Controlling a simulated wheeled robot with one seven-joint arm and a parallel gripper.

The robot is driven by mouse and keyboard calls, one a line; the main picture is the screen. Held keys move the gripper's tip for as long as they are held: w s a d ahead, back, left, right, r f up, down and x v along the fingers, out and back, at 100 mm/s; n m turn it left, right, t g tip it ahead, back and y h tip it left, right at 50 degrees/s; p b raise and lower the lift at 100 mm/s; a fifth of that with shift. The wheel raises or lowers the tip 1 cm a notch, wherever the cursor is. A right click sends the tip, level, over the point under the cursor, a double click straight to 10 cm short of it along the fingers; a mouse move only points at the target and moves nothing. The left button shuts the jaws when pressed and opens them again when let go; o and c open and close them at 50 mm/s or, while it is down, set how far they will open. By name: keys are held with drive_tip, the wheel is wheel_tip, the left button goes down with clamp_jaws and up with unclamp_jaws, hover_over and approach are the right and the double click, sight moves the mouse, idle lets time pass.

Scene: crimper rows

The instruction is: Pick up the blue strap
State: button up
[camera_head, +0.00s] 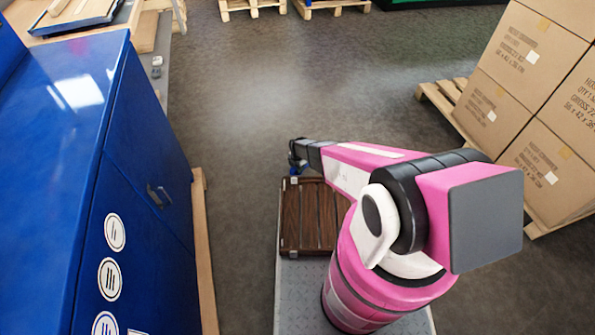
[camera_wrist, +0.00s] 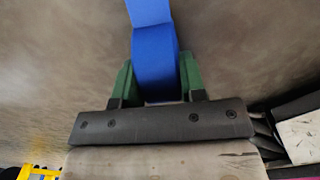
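The blue strap (camera_wrist: 155,58) shows in the wrist view as a wide band between the two green fingers of my gripper (camera_wrist: 157,82). The fingers press against both sides of it, and the strap runs out past the fingertips to the top edge of the view. The floor lies behind it, with no support seen under it. In the head view my gripper (camera_head: 297,157) is at the end of the arm, above the far edge of a brown slatted wooden tray (camera_head: 291,218).
A blue cabinet (camera_head: 150,240) stands at the left with a wooden edge along its base. Stacked cardboard boxes (camera_head: 525,65) stand on a pallet (camera_head: 440,100) at the right. More pallets (camera_head: 250,8) lie at the back. The floor between is clear.

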clamp_jaws()
drive_tip(key=shift+r, duration=0.1)
